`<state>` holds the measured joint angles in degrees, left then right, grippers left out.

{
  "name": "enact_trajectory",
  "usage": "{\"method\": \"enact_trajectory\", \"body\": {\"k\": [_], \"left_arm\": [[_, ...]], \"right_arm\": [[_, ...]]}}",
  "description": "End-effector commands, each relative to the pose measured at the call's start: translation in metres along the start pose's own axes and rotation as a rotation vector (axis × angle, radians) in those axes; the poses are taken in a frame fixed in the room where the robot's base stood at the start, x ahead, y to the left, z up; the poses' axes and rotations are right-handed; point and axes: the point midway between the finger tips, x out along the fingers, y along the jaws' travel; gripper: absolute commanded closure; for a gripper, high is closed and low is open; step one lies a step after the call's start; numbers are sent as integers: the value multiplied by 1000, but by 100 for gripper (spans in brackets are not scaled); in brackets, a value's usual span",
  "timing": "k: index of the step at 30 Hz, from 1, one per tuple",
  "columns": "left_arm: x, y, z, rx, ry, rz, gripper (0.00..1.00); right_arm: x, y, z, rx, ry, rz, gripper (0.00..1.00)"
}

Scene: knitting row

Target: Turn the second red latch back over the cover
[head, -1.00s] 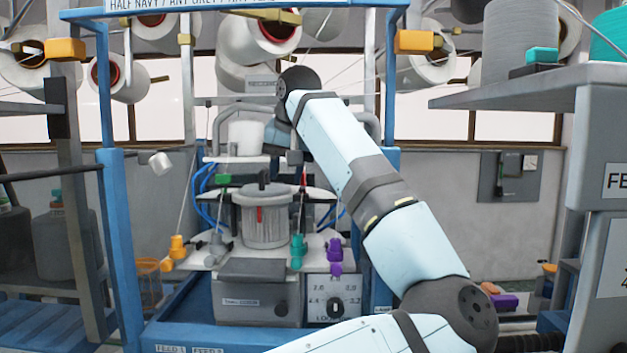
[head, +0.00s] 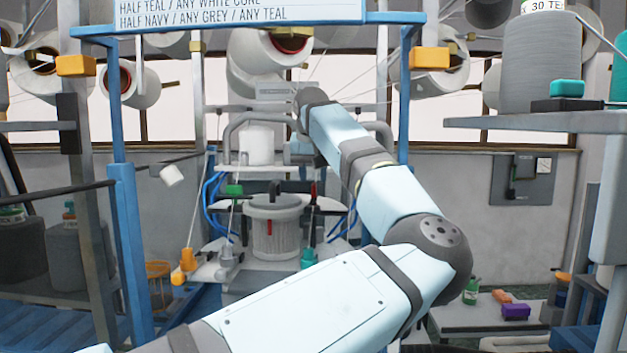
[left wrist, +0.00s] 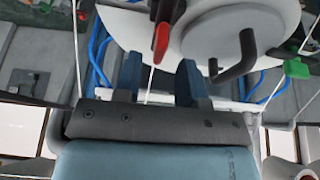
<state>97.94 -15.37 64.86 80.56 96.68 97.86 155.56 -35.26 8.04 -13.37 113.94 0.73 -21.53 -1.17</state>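The cover (head: 288,206) is a round pale lid with a dark bent handle on a ribbed grey drum (head: 275,238). In the left wrist view the cover (left wrist: 215,30) fills the upper middle. One red latch (head: 269,227) hangs on the drum's front. Another red latch (left wrist: 160,42), with a black base, stands at the cover's edge in the left wrist view, pointing out away from the cover. My left gripper (left wrist: 159,82) is open, its two blue-grey fingers apart on either side of the line to this latch, which lies just beyond the tips. Nothing is between the fingers except a thin yarn passing there. My right gripper is out of view.
A green clip (head: 234,190) and a green one (left wrist: 296,69) in the wrist view stand beside the cover. Yarn strands and blue hoses (head: 215,195) run close around the drum. A white cone (head: 257,145) stands behind. Blue posts (head: 130,240) frame the machine.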

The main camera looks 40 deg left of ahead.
Motion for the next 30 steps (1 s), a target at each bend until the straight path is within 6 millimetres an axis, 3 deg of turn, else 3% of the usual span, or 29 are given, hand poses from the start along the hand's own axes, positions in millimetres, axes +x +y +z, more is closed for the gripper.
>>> {"method": "enact_trajectory", "body": {"k": [7,17,22,30], "left_arm": [[27,0,0,0,1,-1,63],[32,0,1,0,2,-2,63],[31,0,1,0,2,-2,97],[31,0,1,7,2,1,100]], "right_arm": [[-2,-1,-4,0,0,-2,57],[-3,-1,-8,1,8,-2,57],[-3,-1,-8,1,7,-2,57],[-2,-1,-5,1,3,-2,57]]}}
